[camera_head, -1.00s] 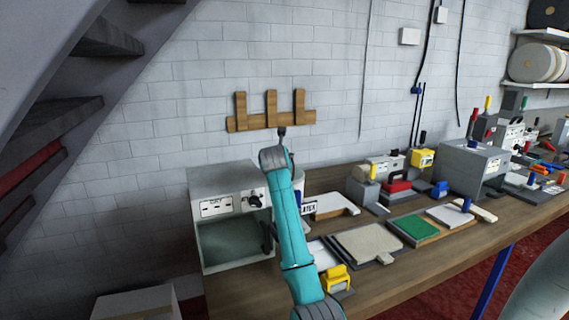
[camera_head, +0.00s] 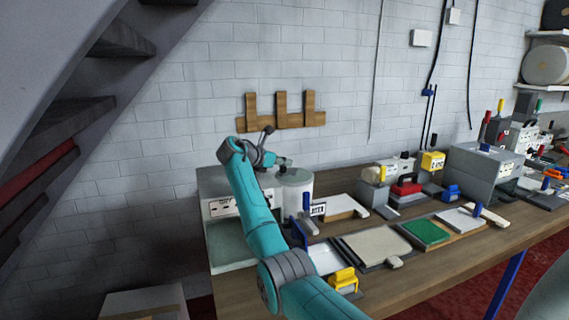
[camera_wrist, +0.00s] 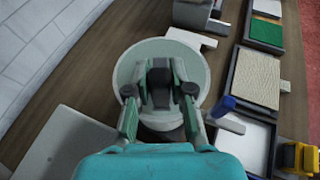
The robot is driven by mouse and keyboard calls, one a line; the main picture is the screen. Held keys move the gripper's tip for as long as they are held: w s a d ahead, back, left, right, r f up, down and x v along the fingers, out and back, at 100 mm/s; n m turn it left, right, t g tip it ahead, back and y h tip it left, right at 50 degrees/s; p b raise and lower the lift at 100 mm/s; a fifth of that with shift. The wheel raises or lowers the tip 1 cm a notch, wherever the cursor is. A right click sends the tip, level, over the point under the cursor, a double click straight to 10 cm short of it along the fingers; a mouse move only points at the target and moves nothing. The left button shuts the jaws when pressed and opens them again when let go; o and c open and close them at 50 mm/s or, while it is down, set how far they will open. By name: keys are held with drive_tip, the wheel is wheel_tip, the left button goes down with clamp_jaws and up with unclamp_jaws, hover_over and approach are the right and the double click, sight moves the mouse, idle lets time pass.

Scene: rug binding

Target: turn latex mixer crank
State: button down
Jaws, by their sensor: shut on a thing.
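The latex mixer is a pale round drum (camera_head: 298,196) on the bench, partly behind my arm in the head view. From above, its round top (camera_wrist: 133,68) fills the middle of the wrist view. My gripper (camera_head: 286,163) is over the drum's top, with its fingers on both sides of a dark piece (camera_wrist: 160,88) that looks like the crank grip. The gripper is shut on it. The rest of the crank is hidden by the fingers and arm.
A grey box machine (camera_head: 230,228) stands left of the drum, behind my arm. A blue upright handle (camera_head: 306,203) stands close on the drum's right. Trays with a beige sheet (camera_head: 376,243) and a green sheet (camera_head: 426,231) lie farther right. A wooden rack (camera_head: 285,121) hangs on the wall.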

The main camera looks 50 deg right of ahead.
drive_tip(key=shift+w+d+m+g+y, duration=0.1)
drive_tip(key=shift+w+m+g+y, duration=0.3)
drive_tip(key=shift+m+g, duration=0.7)
drive_tip(key=shift+w, duration=0.1)
drive_tip(key=c, duration=1)
unclamp_jaws()
drive_tip(key=v, duration=1.2)
drive_tip(key=shift+f, duration=0.2)
